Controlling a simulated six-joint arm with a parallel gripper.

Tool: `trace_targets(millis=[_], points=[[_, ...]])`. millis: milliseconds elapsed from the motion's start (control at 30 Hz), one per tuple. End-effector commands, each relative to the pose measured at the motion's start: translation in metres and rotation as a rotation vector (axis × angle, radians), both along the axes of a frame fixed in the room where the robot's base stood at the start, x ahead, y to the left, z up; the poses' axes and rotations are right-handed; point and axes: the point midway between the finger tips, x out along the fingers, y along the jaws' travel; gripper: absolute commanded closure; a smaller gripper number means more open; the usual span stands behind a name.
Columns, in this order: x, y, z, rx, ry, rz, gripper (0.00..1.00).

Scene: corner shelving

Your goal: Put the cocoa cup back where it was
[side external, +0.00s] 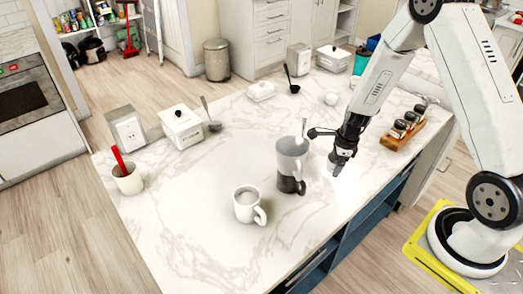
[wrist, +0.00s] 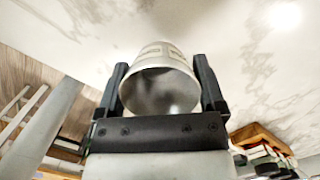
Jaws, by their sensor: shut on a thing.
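My gripper (side external: 340,162) is low over the marble counter, near its right edge. In the wrist view my gripper (wrist: 160,85) has one dark finger on each side of a pale grey, round, open-mouthed cup (wrist: 160,60), and is shut on it. The cup's mouth faces the camera, and its wall carries faint rectangular marks. I cannot make the cup out clearly in the side view, nor tell whether it touches the counter. Whether it is the cocoa cup cannot be read.
A filled white mug (side external: 246,204) stands nearer the front. A wooden rack of jars (side external: 386,143) is to the right.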

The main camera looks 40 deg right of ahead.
Motion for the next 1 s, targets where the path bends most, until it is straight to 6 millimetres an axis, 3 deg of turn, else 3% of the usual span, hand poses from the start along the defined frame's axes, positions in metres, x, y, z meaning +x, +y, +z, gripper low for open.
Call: trace_targets(millis=[433,933,967,1000], points=[[-0.001,0.0,-0.032,0.001,0.002,-0.001,0.76],[0.0,0.0,-0.038,0.0,0.001,0.0,0.76],[0.0,0.0,-0.038,0.0,0.001,0.0,0.08],[0.0,0.0,-0.038,-0.001,0.001,0.0,0.0]])
